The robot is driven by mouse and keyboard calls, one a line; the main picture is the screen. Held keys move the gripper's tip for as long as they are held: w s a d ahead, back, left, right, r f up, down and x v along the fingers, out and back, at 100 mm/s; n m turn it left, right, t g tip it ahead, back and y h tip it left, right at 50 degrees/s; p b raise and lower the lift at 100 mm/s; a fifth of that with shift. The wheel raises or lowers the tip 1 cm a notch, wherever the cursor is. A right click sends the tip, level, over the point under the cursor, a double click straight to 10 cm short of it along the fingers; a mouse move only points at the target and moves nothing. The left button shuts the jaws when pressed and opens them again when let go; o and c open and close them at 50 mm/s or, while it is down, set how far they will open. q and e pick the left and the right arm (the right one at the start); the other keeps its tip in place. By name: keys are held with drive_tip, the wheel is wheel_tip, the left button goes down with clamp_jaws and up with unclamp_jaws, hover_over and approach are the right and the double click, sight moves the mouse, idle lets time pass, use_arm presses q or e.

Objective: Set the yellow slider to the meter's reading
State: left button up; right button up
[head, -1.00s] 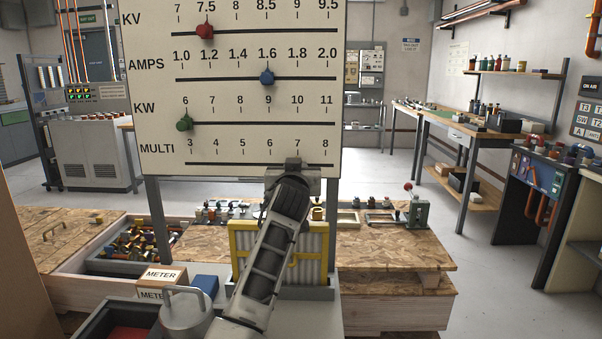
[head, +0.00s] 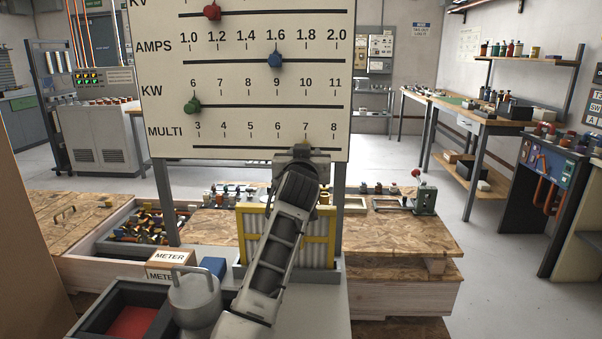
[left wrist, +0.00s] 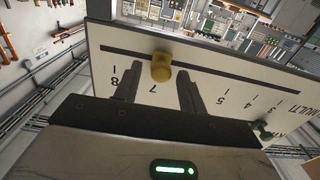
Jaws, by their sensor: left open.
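The yellow slider (left wrist: 161,66) sits on the MULTI slot near the 7 mark, seen in the left wrist view. In the head view it is hidden behind my left gripper (head: 303,156). In the left wrist view the fingers of my left gripper (left wrist: 158,80) are apart, one on each side of the slider's line; contact is not visible. The white scale board (head: 240,100) stands upright with KV, AMPS, KW and MULTI rows. A box labelled METER (head: 171,258) stands low at left; no meter reading is visible. My right gripper is out of view.
Other sliders on the board are red (head: 212,12), blue (head: 275,60) and green (head: 192,105). A grey lidded pot (head: 195,302), a blue block (head: 212,267) and a yellow-framed ribbed panel (head: 250,232) stand below the board. Open floor lies to the right.

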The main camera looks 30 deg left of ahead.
use_arm(q)
drive_tip(key=b+v, duration=0.1)
drive_tip(key=v, duration=1.3)
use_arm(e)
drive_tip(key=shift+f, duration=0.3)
use_arm(q)
drive_tip(key=shift+a+f, duration=0.1)
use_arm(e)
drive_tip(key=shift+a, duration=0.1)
